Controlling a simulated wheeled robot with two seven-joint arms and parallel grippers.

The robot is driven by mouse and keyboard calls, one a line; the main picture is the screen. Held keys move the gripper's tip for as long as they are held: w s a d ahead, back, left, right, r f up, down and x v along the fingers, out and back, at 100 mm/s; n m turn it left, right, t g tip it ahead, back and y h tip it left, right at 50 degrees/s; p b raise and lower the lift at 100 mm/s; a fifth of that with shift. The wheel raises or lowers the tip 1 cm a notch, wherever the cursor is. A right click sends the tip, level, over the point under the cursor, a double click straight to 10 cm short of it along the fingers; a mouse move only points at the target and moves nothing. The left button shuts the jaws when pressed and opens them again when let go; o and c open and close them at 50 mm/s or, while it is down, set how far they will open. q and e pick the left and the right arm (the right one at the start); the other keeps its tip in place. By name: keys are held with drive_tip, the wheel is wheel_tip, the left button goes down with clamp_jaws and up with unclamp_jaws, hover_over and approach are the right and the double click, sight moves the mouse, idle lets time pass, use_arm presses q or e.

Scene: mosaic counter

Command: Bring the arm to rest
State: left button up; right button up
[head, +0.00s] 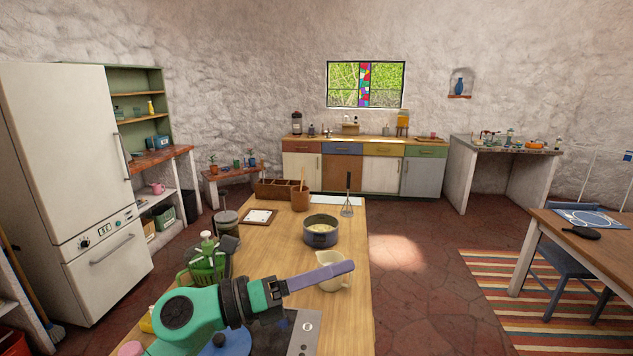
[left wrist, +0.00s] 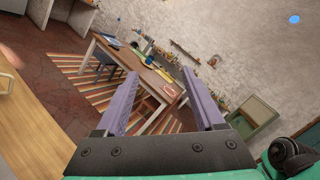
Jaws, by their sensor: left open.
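My left gripper (head: 348,267) reaches in from the lower left over the near end of the wooden counter (head: 270,240). Its purple fingers point right, level with a cream jug (head: 331,270) that they partly cover in the head view. In the left wrist view the two fingers (left wrist: 160,77) stand apart with nothing between them, so it is open and empty. Whether the fingers touch the jug cannot be told from the head view, but the wrist view shows no jug between them. My right gripper is in neither view.
Floor right of the counter (head: 420,270) is clear.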

use_arm(q)
drive_tip(key=w+a+r+n+t+y, duration=0.1)
drive_tip(key=w+a+n+t+y, duration=0.2)
drive_tip(key=a+n+t, duration=0.45)
drive_tip(key=w+a+r+n+t+y, duration=0.1)
drive_tip(key=w+a+n+t+y, duration=0.3)
drive_tip(key=n, duration=0.7)
drive_tip(key=s+a+f+n+g+y, duration=0.2)
drive_tip(key=a+f+n+y, duration=0.4)
drive_tip(key=f+n, duration=0.25)
drive_tip(key=s+a+f+n+g+y, duration=0.1)
drive_tip(key=a+f+n+y, duration=0.55)
drive_tip(key=f, duration=0.35)
drive_tip(key=s+a+f+n+g+h, duration=0.15)
drive_tip(key=s+f+n+g, duration=0.45)
drive_tip(key=s+f+g, duration=0.95)
drive_tip(key=s+f+t+b, duration=0.1)
drive_tip(key=s+f+b, duration=0.2)
drive_tip(key=f, duration=1.2)
drive_tip(key=s+f+t+b, duration=0.2)
drive_tip(key=s+f, duration=0.1)
drive_tip(key=f, duration=1.1)
drive_tip(key=s+a+f+g+b, duration=0.1)
drive_tip(key=s+f+b, duration=0.4)
drive_tip(key=s+f, duration=1.2)
wheel_tip(320, 180, down, 4)
drive_tip(key=shift+s+a+r+g, duration=0.15)
drive_tip(key=shift+s+a+g, duration=0.15)
drive_tip(key=shift+a, duration=0.4)
